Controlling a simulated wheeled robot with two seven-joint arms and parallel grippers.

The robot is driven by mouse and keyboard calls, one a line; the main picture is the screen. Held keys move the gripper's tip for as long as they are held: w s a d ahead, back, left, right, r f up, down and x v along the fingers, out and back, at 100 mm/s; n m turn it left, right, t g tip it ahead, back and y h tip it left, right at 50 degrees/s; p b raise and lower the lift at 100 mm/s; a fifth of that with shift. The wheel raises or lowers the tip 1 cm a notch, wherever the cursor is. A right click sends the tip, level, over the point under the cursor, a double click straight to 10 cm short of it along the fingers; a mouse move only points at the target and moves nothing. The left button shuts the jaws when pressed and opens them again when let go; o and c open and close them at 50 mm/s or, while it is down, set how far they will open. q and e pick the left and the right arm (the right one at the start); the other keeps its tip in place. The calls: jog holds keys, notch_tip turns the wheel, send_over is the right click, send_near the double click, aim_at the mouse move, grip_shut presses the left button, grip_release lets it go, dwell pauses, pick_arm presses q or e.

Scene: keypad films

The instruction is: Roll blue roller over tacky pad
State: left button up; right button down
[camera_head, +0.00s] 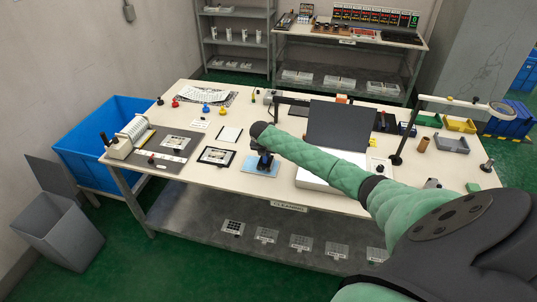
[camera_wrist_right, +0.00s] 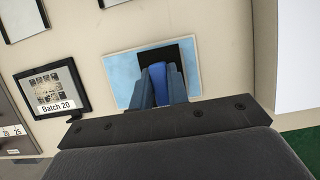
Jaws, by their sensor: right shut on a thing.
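The light blue tacky pad (camera_head: 251,168) lies flat on the white table, near its front edge; it also shows in the right wrist view (camera_wrist_right: 118,70). My right gripper (camera_head: 264,161) reaches down over the pad. In the right wrist view my right gripper (camera_wrist_right: 162,85) is shut on the blue roller (camera_wrist_right: 157,78), whose blue part shows between the fingers. A dark patch covers the pad's upper right there; I cannot tell if it is shadow or part of the roller. Whether the roller touches the pad is hidden. My left gripper is not in view.
The framed Batch 20 film (camera_wrist_right: 54,91) lies left of the pad, and a white-sheeted frame (camera_head: 230,134) lies behind it. A white box with a raised dark lid (camera_head: 338,126) stands to the right. A lamp (camera_head: 408,133) and trays stand farther right.

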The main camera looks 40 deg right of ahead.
jog(key=shift+w+a+r, duration=0.1)
jog(key=shift+w+a, duration=0.8)
jog(key=shift+w, duration=0.3)
jog(key=shift+w+a+f+b, duration=0.15)
jog(key=shift+w+a+b, duration=0.1)
jog(key=shift+w+a, duration=0.6)
jog(key=shift+w+a+f+b, duration=0.1)
jog(key=shift+w+a+b, duration=0.15)
jog(key=shift+w+a, duration=0.55)
jog(key=shift+r+p, duration=0.55)
jog(key=shift+r, duration=0.6)
notch_tip(320, 180, up, 5)
send_over(250, 163)
jog(key=shift+d+f, duration=0.1)
jog(key=shift+d, duration=0.05)
jog(key=shift+w, duration=0.1)
